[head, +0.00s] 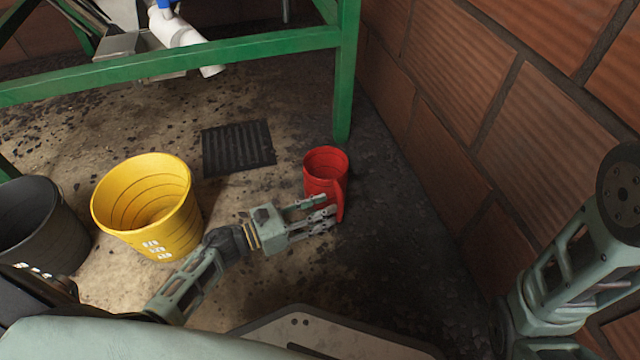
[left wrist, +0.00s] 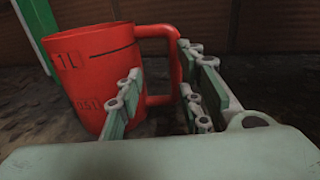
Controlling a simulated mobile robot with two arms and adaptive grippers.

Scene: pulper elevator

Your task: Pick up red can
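The red can (head: 325,173) is a mug-shaped measuring jug with a side handle, and it stands upright on the floor near the brick wall. In the left wrist view the can (left wrist: 95,75) shows "1 L" markings, with its handle (left wrist: 172,70) on the right. My left gripper (head: 329,208) is low beside the can, at the handle. In the wrist view its fingers (left wrist: 163,98) are apart, one on each side of the handle's lower part. I cannot tell whether either finger touches it. My right arm shows at the right edge, but its gripper is out of view.
A yellow bucket (head: 150,205) and a black bucket (head: 38,225) stand on the left. A green metal frame (head: 345,80) has a leg just behind the can. The brick wall (head: 480,110) rises on the right. A floor drain grate (head: 238,147) lies behind the gripper.

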